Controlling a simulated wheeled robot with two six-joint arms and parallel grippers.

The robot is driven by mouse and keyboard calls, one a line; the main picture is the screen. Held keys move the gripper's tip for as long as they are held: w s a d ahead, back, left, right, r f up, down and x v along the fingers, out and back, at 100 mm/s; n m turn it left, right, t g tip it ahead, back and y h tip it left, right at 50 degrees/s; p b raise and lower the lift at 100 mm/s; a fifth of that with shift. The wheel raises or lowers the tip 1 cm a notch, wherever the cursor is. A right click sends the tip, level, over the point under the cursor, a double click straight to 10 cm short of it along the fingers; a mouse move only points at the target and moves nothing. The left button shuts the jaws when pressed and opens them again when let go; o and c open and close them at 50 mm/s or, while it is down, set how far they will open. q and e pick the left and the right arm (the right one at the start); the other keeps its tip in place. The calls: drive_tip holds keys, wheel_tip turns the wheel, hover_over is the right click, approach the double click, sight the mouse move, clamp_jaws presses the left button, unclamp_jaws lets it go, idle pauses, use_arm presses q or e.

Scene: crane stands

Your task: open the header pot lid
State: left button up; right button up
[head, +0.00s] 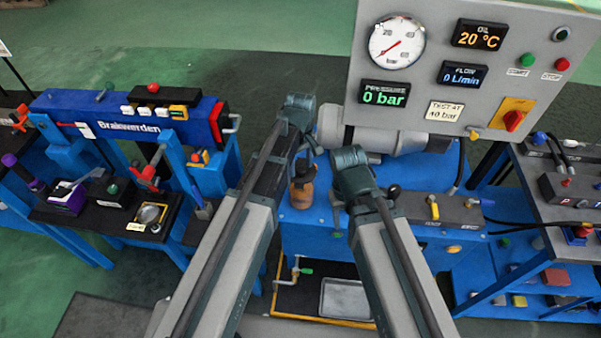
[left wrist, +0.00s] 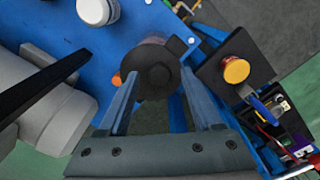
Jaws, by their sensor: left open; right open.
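The header pot (head: 302,194) is a small amber-brown pot on the blue tank top in the head view, with its dark top partly hidden by my left gripper. In the left wrist view its round black lid (left wrist: 152,70) is seen from above, with a tab at its upper right. The lid looks shut. My left gripper (head: 304,153) is open above the pot. In the left wrist view its fingers (left wrist: 157,88) point at the lid, one on each side; I cannot tell whether they touch it. My right gripper (head: 338,215) is open and empty, pointing down just right of the pot.
A grey motor (head: 400,142) lies behind the pot, under the gauge panel (head: 400,80). A dark block with a yellow lever (head: 433,207) is at the right. In the left wrist view a white cap (left wrist: 97,10) and a yellow knob (left wrist: 236,70) flank the lid.

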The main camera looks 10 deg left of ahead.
use_arm(q)
drive_tip(key=shift+f, duration=0.25)
clamp_jaws()
idle(1.4)
